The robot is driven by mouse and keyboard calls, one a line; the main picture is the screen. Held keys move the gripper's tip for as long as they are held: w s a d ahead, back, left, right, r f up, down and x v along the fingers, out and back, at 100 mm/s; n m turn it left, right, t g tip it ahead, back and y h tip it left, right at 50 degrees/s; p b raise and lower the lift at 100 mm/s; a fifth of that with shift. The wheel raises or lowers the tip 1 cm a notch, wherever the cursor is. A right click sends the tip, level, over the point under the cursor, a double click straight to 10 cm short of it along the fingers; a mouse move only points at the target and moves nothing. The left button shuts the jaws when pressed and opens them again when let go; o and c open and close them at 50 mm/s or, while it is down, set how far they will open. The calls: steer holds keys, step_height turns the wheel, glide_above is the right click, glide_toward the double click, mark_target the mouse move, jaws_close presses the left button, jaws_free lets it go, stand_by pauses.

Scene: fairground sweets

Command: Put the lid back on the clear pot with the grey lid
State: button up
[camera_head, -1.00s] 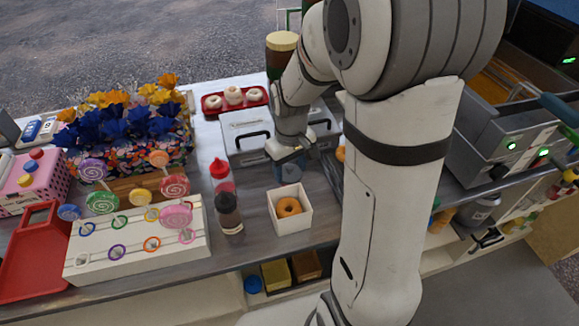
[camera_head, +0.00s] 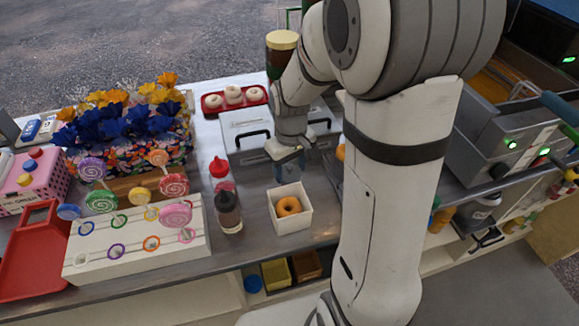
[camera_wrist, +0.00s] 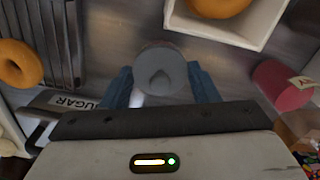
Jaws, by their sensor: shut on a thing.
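My gripper (camera_head: 290,168) is above the metal counter, just behind the white box with a doughnut. It is shut on a round grey lid (camera_wrist: 160,76), which sits between the two blue fingers in the wrist view. A small pointed shape shows on the lid's face. The lid's underside is hidden. I cannot make out the clear pot for sure in either view; a pale patch (camera_wrist: 137,98) shows beside the lid, but I cannot tell what it is.
The white box (camera_head: 306,222) holds a doughnut (camera_head: 288,206). Two sauce bottles (camera_head: 228,212) stand left of it. A white lollipop stand (camera_head: 140,262) is farther left. Metal bins with handles (camera_head: 240,130) are behind my gripper. A sugar label (camera_wrist: 75,102) shows in the wrist view.

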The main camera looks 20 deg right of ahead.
steer(key=o, duration=1.5)
steer(key=shift+r, duration=0.15)
steer(key=shift+r+p, duration=2.65)
steer(key=shift+r, duration=0.75)
jaws_close()
steer(key=shift+f, duration=0.35)
